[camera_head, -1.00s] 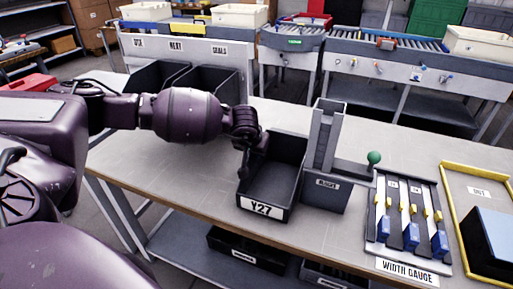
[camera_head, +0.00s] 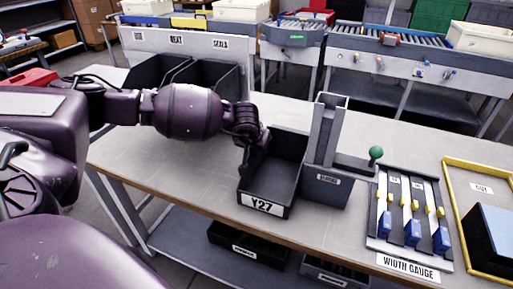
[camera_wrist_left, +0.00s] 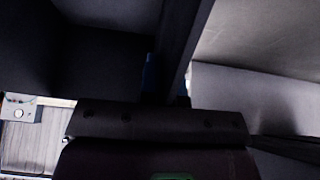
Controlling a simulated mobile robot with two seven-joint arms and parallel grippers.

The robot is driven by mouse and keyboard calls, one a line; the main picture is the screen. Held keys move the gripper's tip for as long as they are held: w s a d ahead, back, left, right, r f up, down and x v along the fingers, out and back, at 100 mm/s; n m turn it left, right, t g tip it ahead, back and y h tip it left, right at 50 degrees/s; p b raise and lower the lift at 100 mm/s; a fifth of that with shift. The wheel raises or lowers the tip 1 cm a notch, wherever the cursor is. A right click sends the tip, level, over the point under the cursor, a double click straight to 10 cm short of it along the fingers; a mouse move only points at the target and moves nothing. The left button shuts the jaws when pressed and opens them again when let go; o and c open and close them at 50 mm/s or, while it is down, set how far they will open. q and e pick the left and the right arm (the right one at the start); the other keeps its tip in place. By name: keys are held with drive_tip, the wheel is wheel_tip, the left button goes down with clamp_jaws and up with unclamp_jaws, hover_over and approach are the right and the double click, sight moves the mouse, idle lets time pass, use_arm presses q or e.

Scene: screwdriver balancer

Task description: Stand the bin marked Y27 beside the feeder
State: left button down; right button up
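The dark bin marked Y27 (camera_head: 262,204) stands upright on the bench, its label facing the front edge. It is empty as far as I can see. The grey feeder (camera_head: 325,180) with its tall chute stands just right of the bin, with a very narrow gap or none between them. My left gripper (camera_head: 247,160) is at the bin's left wall, pointing down. In the left wrist view the bin's wall (camera_wrist_left: 183,45) runs between the fingertips (camera_wrist_left: 168,85), which look closed on it; the contact is dark. My right gripper is not in view.
A green-knobbed lever (camera_head: 375,154) sticks out right of the feeder. The width gauge (camera_head: 408,267) and a yellow-edged tray (camera_head: 455,200) lie further right. Dark open bins (camera_head: 205,78) stand at the back left. The bench left of bin Y27 is clear.

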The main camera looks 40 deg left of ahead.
use_arm(q)
drive_tip(key=c, duration=1.2)
unclamp_jaws()
drive_tip(key=shift+c, duration=0.2)
drive_tip(key=p+v, duration=0.1)
drive_tip(key=v, duration=0.8)
drive_tip(key=shift+s+r, duration=0.15)
drive_tip(key=shift+r, duration=0.15)
drive_tip(key=shift+s+d+r, duration=0.1)
drive_tip(key=shift+s+r, duration=0.15)
drive_tip(key=shift+r, duration=0.2)
drive_tip(key=shift+r, duration=0.1)
